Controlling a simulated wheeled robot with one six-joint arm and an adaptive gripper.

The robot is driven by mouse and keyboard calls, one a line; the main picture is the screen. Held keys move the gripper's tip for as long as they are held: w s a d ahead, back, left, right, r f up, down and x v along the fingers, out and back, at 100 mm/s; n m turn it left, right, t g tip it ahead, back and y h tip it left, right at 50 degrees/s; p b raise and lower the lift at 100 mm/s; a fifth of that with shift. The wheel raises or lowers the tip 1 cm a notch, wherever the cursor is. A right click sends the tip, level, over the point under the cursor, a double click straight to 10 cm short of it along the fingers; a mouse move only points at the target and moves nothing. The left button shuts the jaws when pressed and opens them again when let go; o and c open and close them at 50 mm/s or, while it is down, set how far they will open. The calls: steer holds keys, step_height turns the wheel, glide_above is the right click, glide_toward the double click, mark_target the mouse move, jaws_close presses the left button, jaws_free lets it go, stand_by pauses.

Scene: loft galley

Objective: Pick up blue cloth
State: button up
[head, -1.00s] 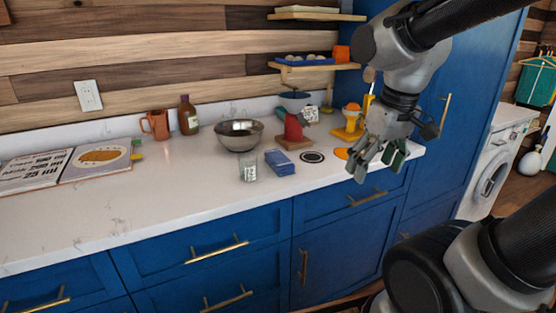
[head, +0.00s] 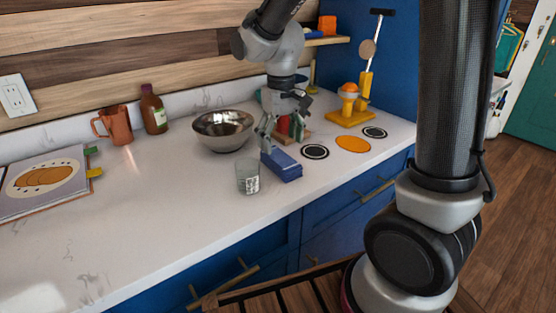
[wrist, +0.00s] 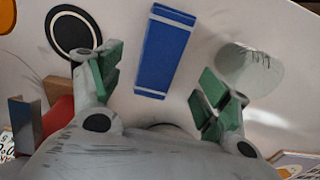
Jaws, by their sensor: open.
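The blue cloth (head: 282,165) is a folded dark-blue block with a pale stripe, lying on the white counter. My gripper (head: 276,143) is just above and behind it in the head view, pointing down. In the wrist view the cloth (wrist: 165,52) lies ahead between the lines of my two green-padded fingers, apart from both. My gripper (wrist: 160,85) is open and empty. The exact height of the fingertips over the cloth is hard to tell.
A glass (head: 247,176) stands close left of the cloth, and a metal bowl (head: 222,131) behind it. A red stand (head: 292,128) is close behind my gripper. A black-and-white coaster (head: 314,152) lies to the right. The counter's left front is clear.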

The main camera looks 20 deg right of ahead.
mark_target(281, 157)
step_height(281, 157, down, 6)
steer(key=shift+f, duration=0.15)
steer(key=c, duration=1.1)
